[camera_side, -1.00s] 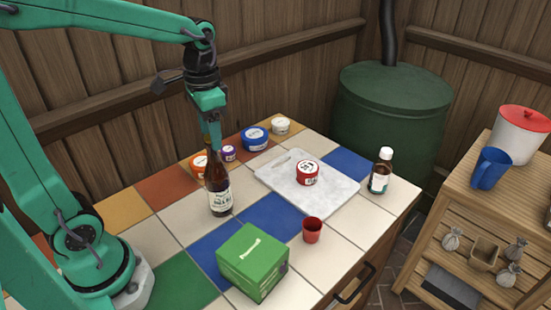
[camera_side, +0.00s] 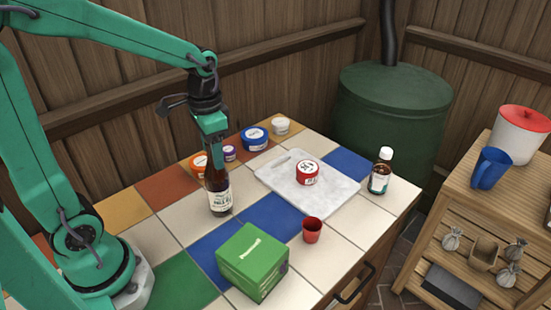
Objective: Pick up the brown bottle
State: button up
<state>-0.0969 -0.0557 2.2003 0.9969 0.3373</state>
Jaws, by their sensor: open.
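A brown bottle with a pale label (camera_side: 219,191) stands upright on the tiled counter, left of the marble board. My gripper (camera_side: 214,160) points down at the top of this bottle, with its jaws open. The bottle's neck is mostly hidden by the gripper; I cannot tell whether the fingers touch it. A smaller brown bottle with a white cap (camera_side: 380,172) stands at the counter's right side, well away from my gripper.
A green box (camera_side: 252,262) and a red cup (camera_side: 312,230) stand in front. A red-labelled tin (camera_side: 307,172) sits on the marble board (camera_side: 335,195). Orange, purple, blue (camera_side: 254,139) and white tubs line the back. A wooden shelf unit (camera_side: 455,220) stands right.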

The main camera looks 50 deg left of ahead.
jog(key=shift+c, duration=0.5)
grip_shut()
jog(key=shift+r, duration=0.2)
jog(key=shift+r, duration=1.9)
jog(key=s+d+r, duration=0.5)
jog(key=d+r, duration=0.2)
jog(key=d, duration=0.3)
jog(key=shift+d, duration=0.25)
